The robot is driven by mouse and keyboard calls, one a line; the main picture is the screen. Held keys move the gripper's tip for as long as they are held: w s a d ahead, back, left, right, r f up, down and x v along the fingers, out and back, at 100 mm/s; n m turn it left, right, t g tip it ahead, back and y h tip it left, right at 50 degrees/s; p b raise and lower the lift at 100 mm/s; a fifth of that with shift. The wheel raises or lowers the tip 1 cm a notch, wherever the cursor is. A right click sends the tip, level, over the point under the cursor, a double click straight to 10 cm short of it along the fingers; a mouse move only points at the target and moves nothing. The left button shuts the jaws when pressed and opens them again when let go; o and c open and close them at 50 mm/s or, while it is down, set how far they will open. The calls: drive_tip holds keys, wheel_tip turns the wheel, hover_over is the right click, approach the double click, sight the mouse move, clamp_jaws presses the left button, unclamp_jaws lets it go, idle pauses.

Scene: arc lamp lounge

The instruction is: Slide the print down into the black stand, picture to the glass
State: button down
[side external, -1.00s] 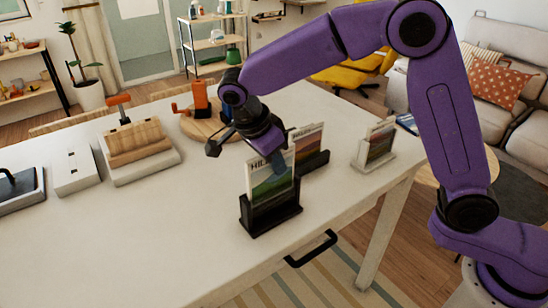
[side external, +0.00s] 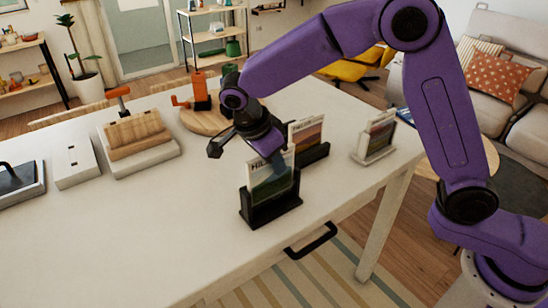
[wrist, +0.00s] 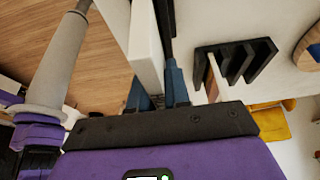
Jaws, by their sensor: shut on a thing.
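The print (side external: 266,172), a card with a white top band lettered "HIL" and a green landscape, stands upright in the near black stand (side external: 271,215). Its lower part is behind the stand's front, and its picture side faces the side camera. I cannot make out the glass or how deep the lower edge sits. My gripper (side external: 279,162) is shut on the print near its top right, above the stand. In the wrist view, the blue fingertips (wrist: 159,94) close on either side of a pale edge.
A second black stand (side external: 316,154) with another print (side external: 305,134) is close behind. It also shows in the wrist view (wrist: 237,58). A white stand (side external: 373,156) with a print is to the right. A wooden block on a base (side external: 142,160) is at left; the table's front left is clear.

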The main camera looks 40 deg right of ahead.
drive_tip(key=shift+f, duration=0.85)
drive_tip(key=c, duration=1)
unclamp_jaws()
drive_tip(key=v, duration=1.7)
drive_tip(key=shift+r, duration=0.2)
drive_tip(key=shift+a, duration=0.1)
drive_tip(key=s+d+f+n+y, duration=0.1)
drive_tip(key=s+d+f+n, duration=0.3)
drive_tip(key=s+d+n, duration=0.3)
drive_tip(key=s+d+f+n+y, duration=0.2)
drive_tip(key=s+d+f+n, duration=0.2)
drive_tip(key=s+d+n, duration=0.4)
drive_tip(key=s+d+f+n+y, duration=0.1)
drive_tip(key=s+d+f+n, duration=0.3)
drive_tip(key=s+d+n, duration=0.3)
drive_tip(key=s+n, duration=0.5)
drive_tip(key=n, duration=0.3)
drive_tip(key=shift+s+d+n+y, duration=0.3)
drive_tip(key=shift+s+y, duration=0.05)
drive_tip(key=shift+y, duration=0.05)
